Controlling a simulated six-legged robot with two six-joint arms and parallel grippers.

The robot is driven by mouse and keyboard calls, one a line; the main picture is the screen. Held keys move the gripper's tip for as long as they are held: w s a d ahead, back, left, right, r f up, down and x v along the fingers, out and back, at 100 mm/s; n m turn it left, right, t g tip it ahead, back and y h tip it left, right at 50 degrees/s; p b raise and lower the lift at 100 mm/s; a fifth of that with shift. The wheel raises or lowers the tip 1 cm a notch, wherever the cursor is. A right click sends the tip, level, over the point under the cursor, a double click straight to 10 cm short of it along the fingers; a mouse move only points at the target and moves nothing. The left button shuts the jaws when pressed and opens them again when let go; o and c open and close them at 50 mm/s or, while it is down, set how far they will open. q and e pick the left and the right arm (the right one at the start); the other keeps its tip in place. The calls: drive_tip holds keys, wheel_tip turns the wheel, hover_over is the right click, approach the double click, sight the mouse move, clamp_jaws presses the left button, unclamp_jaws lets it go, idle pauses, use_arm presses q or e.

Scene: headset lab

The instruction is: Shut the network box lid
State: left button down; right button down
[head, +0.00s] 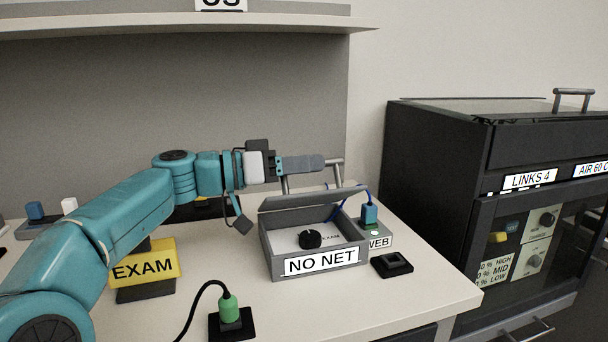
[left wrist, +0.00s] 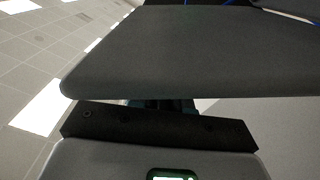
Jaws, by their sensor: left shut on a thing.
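The grey network box (head: 268,248), labelled NO NET, stands on the white desk with a black knob (head: 310,239) inside. Its grey lid (head: 312,199) is at the back, raised and tilted, so the inside shows from the front. A metal bar handle (head: 338,176) stands off the lid. My left gripper (head: 318,163) reaches in from the left and is shut on the handle; its fingers hide part of the bar. In the left wrist view, large grey surfaces fill the near part and the grip itself is hidden. My right gripper is not in view.
A blue plug (head: 369,213) on a grey WEB block (head: 378,240) is close right of the box. A black socket (head: 392,265), a green plug (head: 229,308) and a yellow EXAM block (head: 143,265) are around it. A black cabinet (head: 440,150) stands at right.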

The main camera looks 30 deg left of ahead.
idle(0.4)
use_arm(q)
drive_tip(key=c, duration=1.1)
unclamp_jaws()
hover_over(262, 203)
drive_tip(key=w, duration=0.2)
drive_tip(key=shift+s+a+p, duration=0.25)
drive_tip(key=shift+a+p, duration=0.05)
drive_tip(key=shift+s+a, duration=0.15)
drive_tip(key=shift+s, duration=0.1)
